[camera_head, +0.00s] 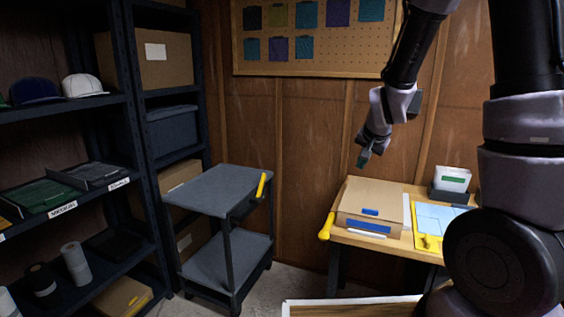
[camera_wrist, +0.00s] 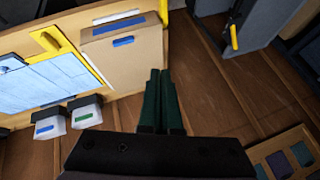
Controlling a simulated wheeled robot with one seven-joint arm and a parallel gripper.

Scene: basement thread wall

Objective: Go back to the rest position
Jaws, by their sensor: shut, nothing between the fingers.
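My gripper (camera_head: 363,160) hangs from my arm in the head view, in the air in front of the wooden wall and above the back left part of the small table. In the wrist view its two dark green fingers (camera_wrist: 161,100) are together with nothing between them. The cardboard box (camera_head: 372,199) with blue labels lies on the table below the gripper, apart from it. It also shows left of the fingers in the wrist view (camera_wrist: 128,62).
The wooden table (camera_head: 395,241) also holds a yellow-edged board with a blue sheet (camera_head: 437,216) and a bin with a white card (camera_head: 452,180). A grey cart (camera_head: 212,190) and dark shelves (camera_head: 60,105) stand left. A pegboard with colored swatches (camera_head: 350,52) hangs on the wall.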

